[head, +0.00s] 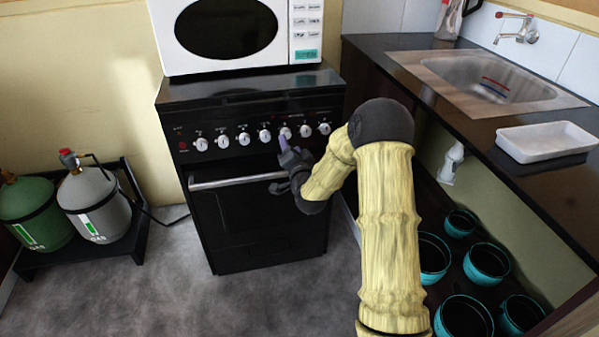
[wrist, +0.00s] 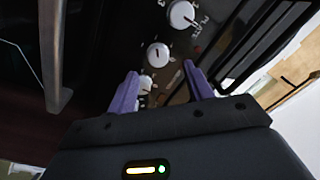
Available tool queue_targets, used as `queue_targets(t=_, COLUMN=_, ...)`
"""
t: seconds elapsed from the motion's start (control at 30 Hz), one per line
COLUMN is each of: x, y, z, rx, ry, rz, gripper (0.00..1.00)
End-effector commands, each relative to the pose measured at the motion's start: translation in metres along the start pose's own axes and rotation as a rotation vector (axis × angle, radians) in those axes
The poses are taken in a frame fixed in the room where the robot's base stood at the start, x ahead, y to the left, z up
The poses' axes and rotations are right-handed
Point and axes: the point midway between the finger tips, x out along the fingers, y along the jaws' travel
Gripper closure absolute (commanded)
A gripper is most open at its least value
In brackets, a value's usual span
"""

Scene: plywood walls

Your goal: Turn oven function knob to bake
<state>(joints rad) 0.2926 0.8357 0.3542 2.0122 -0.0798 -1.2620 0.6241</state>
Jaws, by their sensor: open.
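The black oven (head: 262,215) stands against the wall with a row of several white knobs along its front panel. My gripper (head: 283,140) is at this panel, just below and in front of a knob (head: 286,132) right of the middle. In the wrist view, the two purple fingers of my gripper (wrist: 160,68) are apart. A white knob (wrist: 146,84) shows between them, near the left finger; whether they touch it I cannot tell. Another knob (wrist: 158,55) lies just beyond the fingertips. The labels are too small to tell which knob sets bake.
The oven door handle (head: 235,181) runs below the knobs. A white microwave (head: 228,30) sits on top. A counter with a sink (head: 490,80) and a white tray (head: 545,141) is at right, teal pots (head: 487,262) below it. Gas cylinders (head: 97,205) stand at left.

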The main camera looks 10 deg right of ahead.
Motion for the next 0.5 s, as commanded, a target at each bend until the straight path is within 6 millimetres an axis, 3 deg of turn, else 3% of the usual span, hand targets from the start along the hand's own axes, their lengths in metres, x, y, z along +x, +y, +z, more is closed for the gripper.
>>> queue_targets(t=0.5, x=-0.09, y=-0.001, z=-0.001, rx=-0.001, ry=0.0, rz=0.0, gripper=0.49)
